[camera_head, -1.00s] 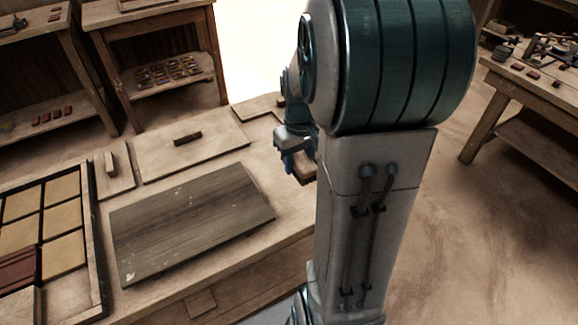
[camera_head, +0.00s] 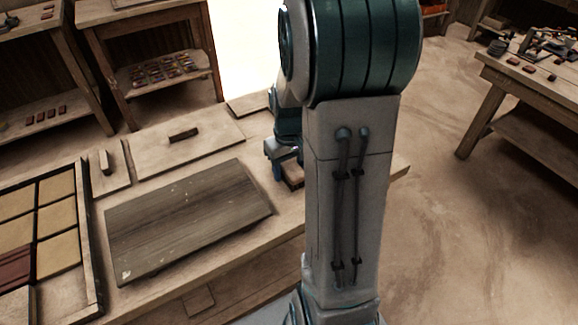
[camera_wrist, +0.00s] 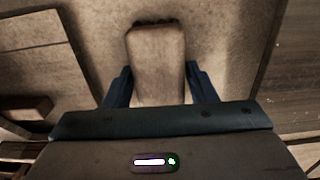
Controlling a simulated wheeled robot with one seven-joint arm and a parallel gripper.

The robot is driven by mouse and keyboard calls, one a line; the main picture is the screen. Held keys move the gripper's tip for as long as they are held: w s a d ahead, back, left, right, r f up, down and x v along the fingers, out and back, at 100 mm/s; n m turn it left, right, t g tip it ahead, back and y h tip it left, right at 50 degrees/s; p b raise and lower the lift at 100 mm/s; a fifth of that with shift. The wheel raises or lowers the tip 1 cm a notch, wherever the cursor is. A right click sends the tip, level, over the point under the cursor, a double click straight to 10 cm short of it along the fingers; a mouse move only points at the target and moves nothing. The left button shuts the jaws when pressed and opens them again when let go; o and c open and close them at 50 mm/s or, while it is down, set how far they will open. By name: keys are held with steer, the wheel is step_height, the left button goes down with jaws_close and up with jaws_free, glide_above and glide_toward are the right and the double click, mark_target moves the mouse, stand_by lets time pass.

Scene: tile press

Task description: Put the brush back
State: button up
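My gripper (camera_head: 286,165) is over the workbench, just right of the dark board, partly hidden by my own arm. In the wrist view my gripper (camera_wrist: 160,80) has its two blue fingers against the sides of a brown wooden block, which I take to be the brush (camera_wrist: 157,58). The brush also shows below the fingers in the head view (camera_head: 293,176).
The dark board (camera_head: 188,220) lies left of my gripper. Pale lids with handles (camera_head: 190,145) lie behind it. A tray of tan tiles (camera_head: 92,245) is at far left. Bare bench top surrounds the brush. Another table (camera_head: 540,85) stands at right, across open floor.

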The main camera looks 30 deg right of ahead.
mark_target(289, 164)
steer(key=shift+o, duration=0.5)
steer(key=shift+r, duration=0.1)
steer(key=shift+r, duration=0.2)
step_height(289, 164, up, 11)
steer(key=p, duration=0.2)
steer(key=s+a+t, duration=0.2)
steer(key=s+a, duration=1)
steer(key=shift+a+r, duration=0.15)
steer(key=shift+r, duration=0.25)
